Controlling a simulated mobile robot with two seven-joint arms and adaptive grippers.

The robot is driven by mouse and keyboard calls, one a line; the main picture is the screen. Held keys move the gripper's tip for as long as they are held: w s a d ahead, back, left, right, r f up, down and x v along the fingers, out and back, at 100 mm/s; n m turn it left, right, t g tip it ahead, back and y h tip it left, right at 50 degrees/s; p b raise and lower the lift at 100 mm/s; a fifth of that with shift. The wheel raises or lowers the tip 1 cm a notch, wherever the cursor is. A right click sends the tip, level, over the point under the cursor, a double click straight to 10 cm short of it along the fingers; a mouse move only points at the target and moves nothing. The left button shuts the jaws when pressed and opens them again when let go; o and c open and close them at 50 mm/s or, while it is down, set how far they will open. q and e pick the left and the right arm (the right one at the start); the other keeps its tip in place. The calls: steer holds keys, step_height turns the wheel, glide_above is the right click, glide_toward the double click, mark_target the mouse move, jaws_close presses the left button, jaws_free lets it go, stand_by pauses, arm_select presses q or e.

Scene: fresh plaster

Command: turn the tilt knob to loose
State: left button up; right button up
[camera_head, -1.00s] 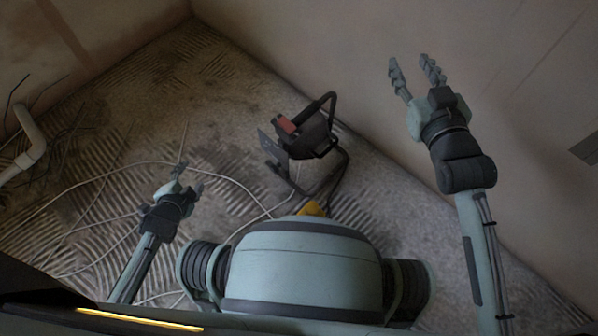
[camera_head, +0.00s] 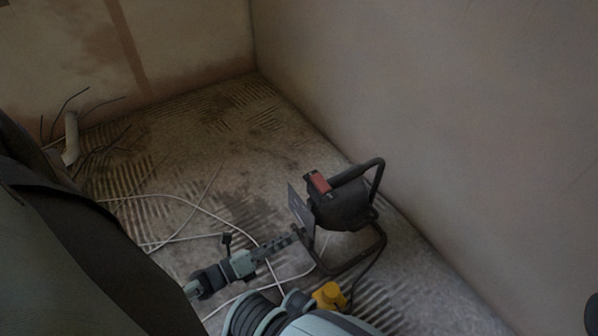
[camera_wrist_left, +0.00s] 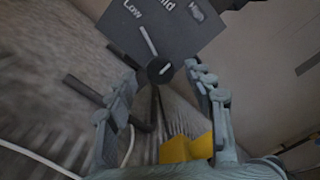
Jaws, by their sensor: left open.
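A black device (camera_head: 340,205) with a grey front plate (camera_head: 301,210) and a red patch on top stands on a tube frame. In the left wrist view its plate (camera_wrist_left: 172,28) reads "Low" and a partly cut-off word ending "ild". A round black knob (camera_wrist_left: 160,69) with a white mark sits at the plate's lower edge. I cannot tell whether this is the tilt knob; no "loose" marking is readable. My left gripper (camera_head: 264,241) is open at the plate. In its wrist view the open fingers (camera_wrist_left: 161,76) stand either side of the knob, with no clear contact.
A yellow part (camera_head: 328,296) lies near the frame's foot, beside my body. Pale cables (camera_head: 180,199) run over the ridged floor. A pipe (camera_head: 71,139) with thin wires stands at the left wall. The plain right wall (camera_head: 450,130) is close behind the device.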

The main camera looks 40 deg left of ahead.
mark_target(300, 232)
arm_select(q)
steer(key=shift+x, duration=1.9)
steer(key=c, duration=1.2)
